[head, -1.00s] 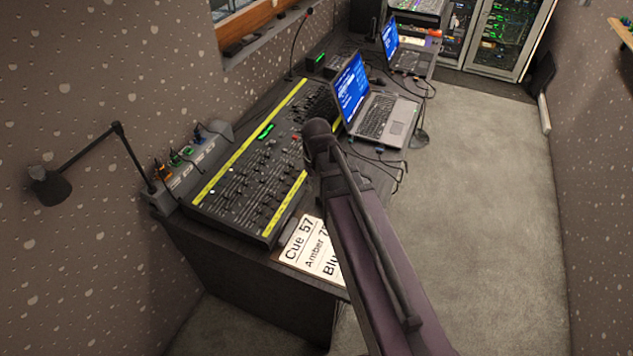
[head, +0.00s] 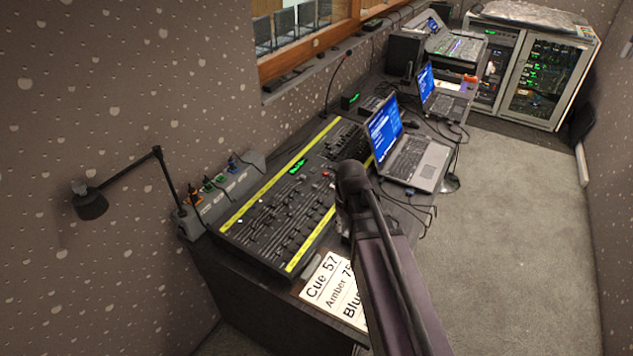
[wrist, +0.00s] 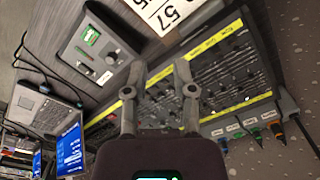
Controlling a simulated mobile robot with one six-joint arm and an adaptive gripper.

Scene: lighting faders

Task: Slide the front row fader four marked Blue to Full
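The dark lighting desk (head: 268,228) with rows of small faders and yellow label strips stands on the long table in the head view. It also fills the middle right of the wrist view (wrist: 262,62). The labels are too small to read, so I cannot pick out the Blue fader. My gripper (wrist: 159,68) is open and empty in the wrist view, its two fingers apart over the desk. In the head view my arm hides the gripper. A white cue sheet (head: 322,283) reading "Cue 57", "Amber 75" and a partly hidden "Blue" line lies at the table's near end.
An open laptop (head: 417,160) stands right of the desk, with loose cables nearby. A gooseneck microphone (head: 333,88) rises behind it. A lamp (head: 90,204) and coloured plugs (head: 207,186) are at the left end. A small box with a green display (wrist: 85,50) shows in the wrist view. Carpet on the right is clear.

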